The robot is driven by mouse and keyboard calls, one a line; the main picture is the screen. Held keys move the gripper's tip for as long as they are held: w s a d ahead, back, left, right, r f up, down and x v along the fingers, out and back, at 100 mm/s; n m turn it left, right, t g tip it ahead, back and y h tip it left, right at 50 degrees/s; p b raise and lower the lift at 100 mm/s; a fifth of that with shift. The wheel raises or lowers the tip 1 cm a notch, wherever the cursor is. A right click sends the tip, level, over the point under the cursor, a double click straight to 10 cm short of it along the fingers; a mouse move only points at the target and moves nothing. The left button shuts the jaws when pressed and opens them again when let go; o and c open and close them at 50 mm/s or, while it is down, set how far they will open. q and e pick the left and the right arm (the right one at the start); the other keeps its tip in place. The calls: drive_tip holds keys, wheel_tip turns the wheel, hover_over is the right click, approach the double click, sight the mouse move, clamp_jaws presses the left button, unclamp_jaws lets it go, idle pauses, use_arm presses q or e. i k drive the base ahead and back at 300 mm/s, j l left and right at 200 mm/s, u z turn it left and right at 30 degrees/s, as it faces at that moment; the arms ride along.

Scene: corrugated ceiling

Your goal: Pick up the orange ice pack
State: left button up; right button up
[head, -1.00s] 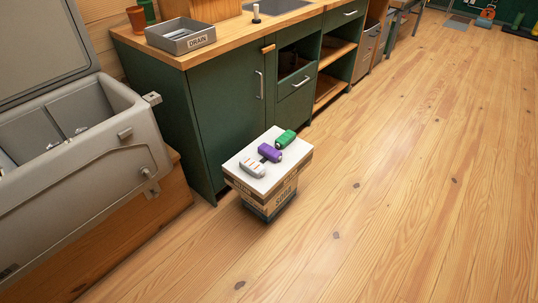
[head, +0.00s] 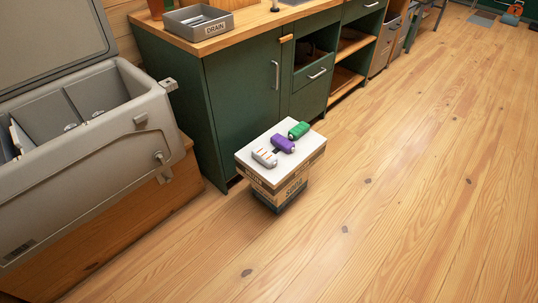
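I cannot make out a clearly orange ice pack. Three small packs lie in a row on the white top of a box (head: 293,187): a white one with reddish-orange marks (head: 264,157), a purple one (head: 283,143) and a green one (head: 299,129). An open grey cooler (head: 90,175) stands at the left with its lid up. Its inside is split into compartments and holds some pale items (head: 72,126), too small to tell. Neither of my grippers is in view.
A green cabinet (head: 240,105) with a wooden top stands behind the box. A grey tray marked DRAIN (head: 213,28) is on it. The cooler rests on a wooden base (head: 120,227). The plank floor (head: 400,200) is clear to the right and in front.

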sight(267, 159)
drive_tip(key=i+l+z, duration=0.1)
drive_tip(key=i, duration=0.6)
drive_tip(key=i+l+z, duration=0.15)
drive_tip(key=i, duration=0.5)
